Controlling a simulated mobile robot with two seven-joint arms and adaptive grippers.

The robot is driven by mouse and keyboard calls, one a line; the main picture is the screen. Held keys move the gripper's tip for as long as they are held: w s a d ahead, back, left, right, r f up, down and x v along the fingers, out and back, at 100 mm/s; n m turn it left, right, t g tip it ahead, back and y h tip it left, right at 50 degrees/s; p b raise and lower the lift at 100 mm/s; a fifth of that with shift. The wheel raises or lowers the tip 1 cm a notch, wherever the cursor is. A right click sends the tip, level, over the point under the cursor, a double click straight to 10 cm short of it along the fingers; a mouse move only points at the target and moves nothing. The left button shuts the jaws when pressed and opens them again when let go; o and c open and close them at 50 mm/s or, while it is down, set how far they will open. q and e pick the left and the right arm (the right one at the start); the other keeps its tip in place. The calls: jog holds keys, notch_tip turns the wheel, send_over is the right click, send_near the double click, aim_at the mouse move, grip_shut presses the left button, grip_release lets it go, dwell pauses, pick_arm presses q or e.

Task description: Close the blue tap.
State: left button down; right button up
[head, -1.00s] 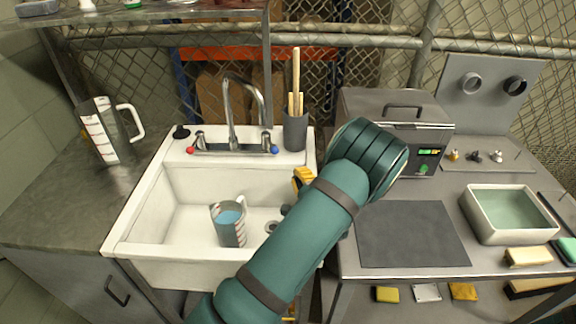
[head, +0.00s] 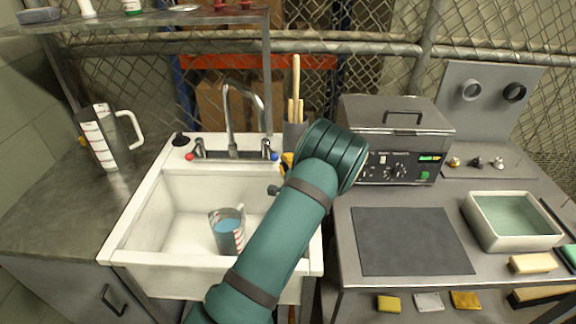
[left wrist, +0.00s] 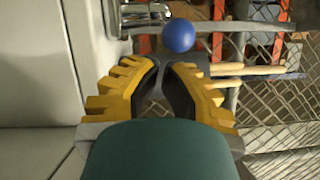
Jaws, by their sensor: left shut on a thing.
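The blue tap (head: 272,155) is the right-hand handle of the sink faucet, marked by a blue ball. The ball (left wrist: 179,36) shows large in the left wrist view, just beyond my fingertips. My left gripper (left wrist: 166,68) has yellow fingers with dark pads, drawn close together and shut at the tap. In the head view my left gripper (head: 287,160) is mostly hidden behind my green forearm, with a bit of yellow finger showing right of the blue ball. The exact contact between pads and handle is unclear. My right gripper is not in view.
The faucet spout (head: 228,105) and red-marked tap (head: 191,156) stand left of the blue tap. A dark utensil cup (head: 291,132) stands close behind my gripper. A measuring jug (head: 226,236) is in the white sink (head: 130,232). A heater box (head: 385,115) stands right.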

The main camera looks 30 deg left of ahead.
pick_arm(q)
jog(key=shift+m+t+h, duration=0.7)
jog(key=shift+m+t, duration=0.1)
jog(key=shift+t, duration=0.1)
jog(key=s+a, duration=0.1)
jog(key=s, duration=0.1)
jog(key=s+a+p, duration=0.1)
jog(key=s, duration=0.1)
jog(key=shift+s+a, duration=0.1)
jog(key=shift+a, duration=0.25)
